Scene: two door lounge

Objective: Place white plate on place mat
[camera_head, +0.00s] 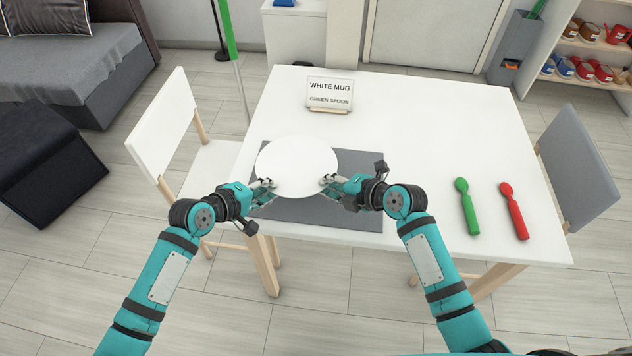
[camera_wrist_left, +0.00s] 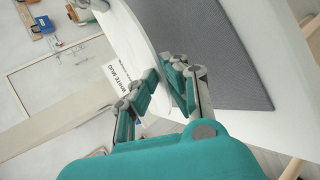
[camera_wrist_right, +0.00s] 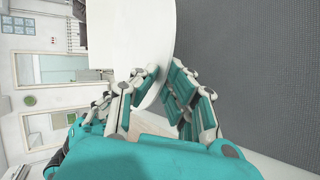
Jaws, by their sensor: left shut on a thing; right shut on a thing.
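The round white plate (camera_head: 297,165) is over the grey place mat (camera_head: 345,212) at the table's near left. My left gripper (camera_head: 266,187) is shut on the plate's near left rim, and my right gripper (camera_head: 328,183) is shut on its near right rim. In the left wrist view my left gripper (camera_wrist_left: 166,80) is at the plate's edge, with the mat (camera_wrist_left: 205,45) beside it. In the right wrist view the plate (camera_wrist_right: 140,35) lies between the fingers of my right gripper (camera_wrist_right: 162,82), next to the mat (camera_wrist_right: 245,70). I cannot tell whether the plate touches the mat.
A sign reading "WHITE MUG" and "GREEN SPOON" (camera_head: 330,93) stands at the back of the white table (camera_head: 430,115). A green spoon (camera_head: 467,205) and a red spoon (camera_head: 514,210) lie at the right. Chairs stand at the left (camera_head: 165,125) and right (camera_head: 580,165). The table's middle is clear.

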